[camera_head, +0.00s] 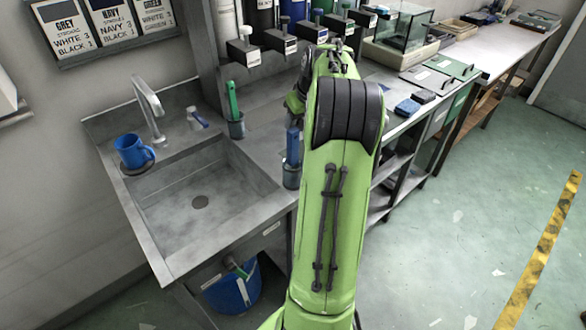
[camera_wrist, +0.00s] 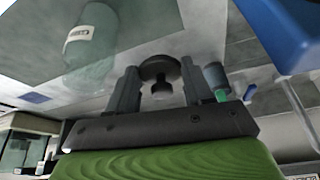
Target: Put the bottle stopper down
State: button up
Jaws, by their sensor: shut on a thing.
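The bottle stopper (camera_wrist: 160,68) is dark, with a wide round top and a narrower knob. In the wrist view it sits between the two fingers of my gripper (camera_wrist: 158,88), which is shut on it. I cannot tell whether the stopper touches a surface. A pale green translucent bottle (camera_wrist: 98,50) with a white label shows left of the fingers, apart from them.
The sink (camera_head: 205,190) lies left of my arm, with a blue mug (camera_head: 133,151) on its rim. A grey cup (camera_head: 237,129) with a green-handled tool and a blue-topped item (camera_head: 292,150) stand beside it. Dispensers (camera_head: 243,52) line the back. A glass tank (camera_head: 404,28) stands right.

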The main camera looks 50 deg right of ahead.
notch_tip(320, 180, down, 10)
jog(key=b, duration=0.3)
jog(key=shift+d+b, duration=0.15)
jog(key=shift+b, duration=0.15)
jog(key=shift+f, duration=0.1)
jog(key=o, duration=1)
jog(key=p+v, duration=0.3)
jog(key=v, duration=0.9)
jog(key=shift+p, duration=0.35)
jog(key=shift+s, duration=0.1)
